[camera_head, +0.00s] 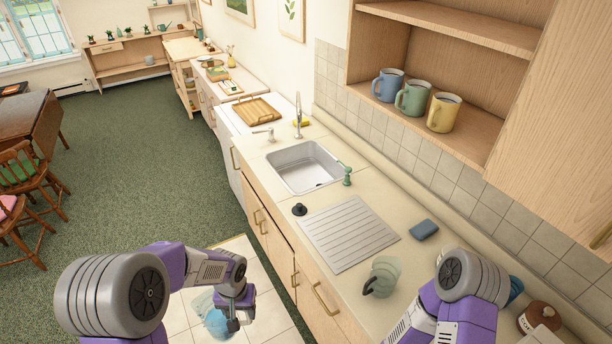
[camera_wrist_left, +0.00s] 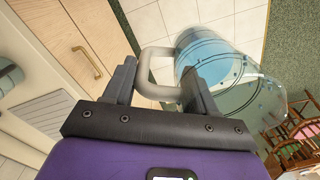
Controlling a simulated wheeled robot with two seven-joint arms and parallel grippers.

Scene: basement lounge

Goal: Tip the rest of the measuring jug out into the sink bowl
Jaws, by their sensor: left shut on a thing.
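My left gripper (camera_head: 236,312) is shut on the handle (camera_wrist_left: 157,72) of the measuring jug (camera_head: 212,320). The jug is clear with blue liquid in it and is held over the floor, left of the counter. In the left wrist view the jug (camera_wrist_left: 210,62) shows beyond the fingers, its handle between them. The sink bowl (camera_head: 304,172) is a pale, square basin set in the counter, ahead and to the right of the jug. It looks empty. My right arm shows at the lower right, but its gripper is not in view.
A ribbed drainboard (camera_head: 349,233), black plug (camera_head: 299,209) and green bottle (camera_head: 347,175) lie near the sink. A tap (camera_head: 298,118) stands behind the bowl. Mugs (camera_head: 413,98) stand on the shelf.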

